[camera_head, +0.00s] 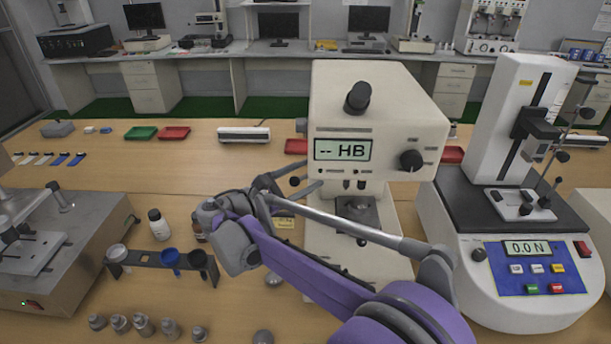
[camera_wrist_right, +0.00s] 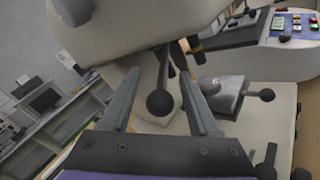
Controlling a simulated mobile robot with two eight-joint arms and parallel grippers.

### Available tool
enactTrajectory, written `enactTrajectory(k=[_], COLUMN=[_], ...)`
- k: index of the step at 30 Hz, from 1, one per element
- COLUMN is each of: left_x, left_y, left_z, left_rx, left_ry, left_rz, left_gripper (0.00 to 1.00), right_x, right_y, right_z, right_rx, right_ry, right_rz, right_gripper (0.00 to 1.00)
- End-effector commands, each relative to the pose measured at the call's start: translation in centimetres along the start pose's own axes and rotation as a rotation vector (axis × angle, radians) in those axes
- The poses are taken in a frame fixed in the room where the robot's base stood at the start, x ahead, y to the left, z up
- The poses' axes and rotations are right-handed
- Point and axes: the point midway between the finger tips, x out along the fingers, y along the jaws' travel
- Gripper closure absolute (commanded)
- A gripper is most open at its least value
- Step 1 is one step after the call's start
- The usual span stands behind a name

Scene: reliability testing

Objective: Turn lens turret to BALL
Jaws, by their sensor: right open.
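The cream hardness tester (camera_head: 385,115) stands mid-bench, its display (camera_head: 342,150) reading "-- HB". Under its head, the lens turret (camera_head: 354,186) shows short dark lens parts; its labels are not readable. A lever with a dark ball end (camera_wrist_right: 160,103) comes from under the head in the right wrist view. My right gripper (camera_head: 308,187), on the purple arm, is at the left side of the turret. In the right wrist view, the right gripper (camera_wrist_right: 160,76) is open, with the lever between its fingers; contact cannot be told. My left gripper is out of view.
A specimen stage (camera_head: 356,212) with a small vise (camera_wrist_right: 224,92) sits below the turret. A force tester (camera_head: 520,200) stands close on the right. A bottle (camera_head: 159,225), a dark rack (camera_head: 150,258) and several metal weights (camera_head: 142,325) are at the left.

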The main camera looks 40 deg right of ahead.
Motion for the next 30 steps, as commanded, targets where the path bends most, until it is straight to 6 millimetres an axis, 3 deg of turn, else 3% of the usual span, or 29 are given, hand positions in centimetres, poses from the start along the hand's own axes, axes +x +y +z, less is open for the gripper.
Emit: enactTrajectory(k=[3,13,30], left_x=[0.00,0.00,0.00], left_y=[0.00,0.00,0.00], left_z=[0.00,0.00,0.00], left_rx=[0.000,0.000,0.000], left_ry=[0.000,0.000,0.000], left_rz=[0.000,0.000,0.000], left_gripper=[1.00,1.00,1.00], right_x=[-0.02,-0.05,-0.06], right_y=[0.00,0.00,0.01], right_z=[-0.01,-0.01,-0.02], right_rx=[0.000,0.000,0.000], right_ry=[0.000,0.000,0.001], right_rz=[0.000,0.000,0.000], right_gripper=[0.40,1.00,1.00])
